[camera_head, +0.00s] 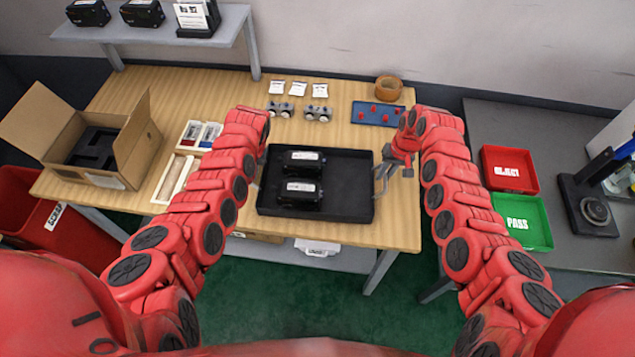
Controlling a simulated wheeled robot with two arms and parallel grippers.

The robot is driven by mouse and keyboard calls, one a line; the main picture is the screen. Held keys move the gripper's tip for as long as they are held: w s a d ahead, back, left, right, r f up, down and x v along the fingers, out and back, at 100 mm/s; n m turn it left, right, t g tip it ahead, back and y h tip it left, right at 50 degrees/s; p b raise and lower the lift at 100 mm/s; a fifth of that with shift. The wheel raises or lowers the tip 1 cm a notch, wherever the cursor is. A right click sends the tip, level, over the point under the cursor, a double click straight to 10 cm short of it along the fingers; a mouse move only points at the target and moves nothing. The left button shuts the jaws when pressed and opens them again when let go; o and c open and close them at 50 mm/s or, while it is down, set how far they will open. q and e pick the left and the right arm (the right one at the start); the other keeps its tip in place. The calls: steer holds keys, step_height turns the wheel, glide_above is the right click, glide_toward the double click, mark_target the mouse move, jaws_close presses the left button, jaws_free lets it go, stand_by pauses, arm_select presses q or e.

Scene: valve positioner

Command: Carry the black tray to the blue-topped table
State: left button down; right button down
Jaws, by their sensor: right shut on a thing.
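The black tray (350,180) lies on the wooden table near its front edge, with two black devices (300,190) with white labels in its left half. My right gripper (380,182) is at the tray's right side wall and is shut on it. My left gripper (261,170) is at the tray's left side, mostly hidden behind my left forearm, so its jaws do not show clearly. I see no table with a clearly blue top in this view.
The wooden table (340,93) also holds an open cardboard box (85,140), small white trays (185,160), metal fittings, a blue plate (378,113) and a tape roll (388,88). A grey bench (515,125) with red and green bins stands at right. Green floor is in front.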

steer(key=shift+r, duration=0.1)
